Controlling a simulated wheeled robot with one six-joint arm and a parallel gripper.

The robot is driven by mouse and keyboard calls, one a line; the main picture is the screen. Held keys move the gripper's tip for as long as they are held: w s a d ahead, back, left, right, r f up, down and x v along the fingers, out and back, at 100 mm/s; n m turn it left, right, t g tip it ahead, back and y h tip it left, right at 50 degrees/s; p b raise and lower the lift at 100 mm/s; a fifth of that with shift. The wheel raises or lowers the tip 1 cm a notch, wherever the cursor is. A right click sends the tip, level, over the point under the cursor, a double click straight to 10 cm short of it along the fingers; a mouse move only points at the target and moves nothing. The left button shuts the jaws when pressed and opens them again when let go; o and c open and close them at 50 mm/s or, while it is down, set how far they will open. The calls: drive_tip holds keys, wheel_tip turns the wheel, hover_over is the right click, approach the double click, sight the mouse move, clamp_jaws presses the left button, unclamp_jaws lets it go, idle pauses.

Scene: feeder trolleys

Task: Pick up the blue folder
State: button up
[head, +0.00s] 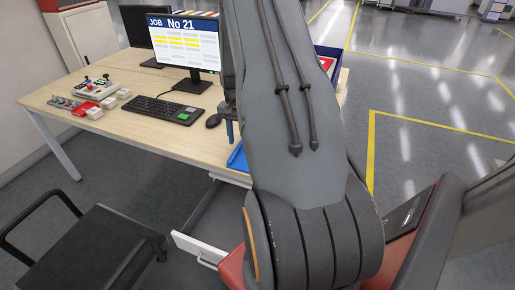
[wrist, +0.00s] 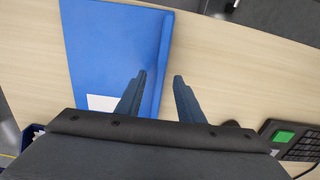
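The blue folder (wrist: 120,45) lies flat on the wooden desk in the wrist view, with a white label near its lower edge. In the head view only a small blue part (head: 238,158) shows beside my arm, at the desk's front edge; the rest is hidden behind the arm. My gripper (wrist: 160,77) is open in the wrist view. Its left finger overlaps the folder in the picture and its right finger is over bare desk, with the folder's right edge between them. Nothing is held. I cannot tell the fingers' height above the desk.
A drawer (head: 200,250) stands open below the front edge. A black chair (head: 90,250) is at lower left.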

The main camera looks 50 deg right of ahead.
drive_tip(key=shift+f, duration=1.05)
clamp_jaws()
drive_tip(key=shift+r, duration=0.1)
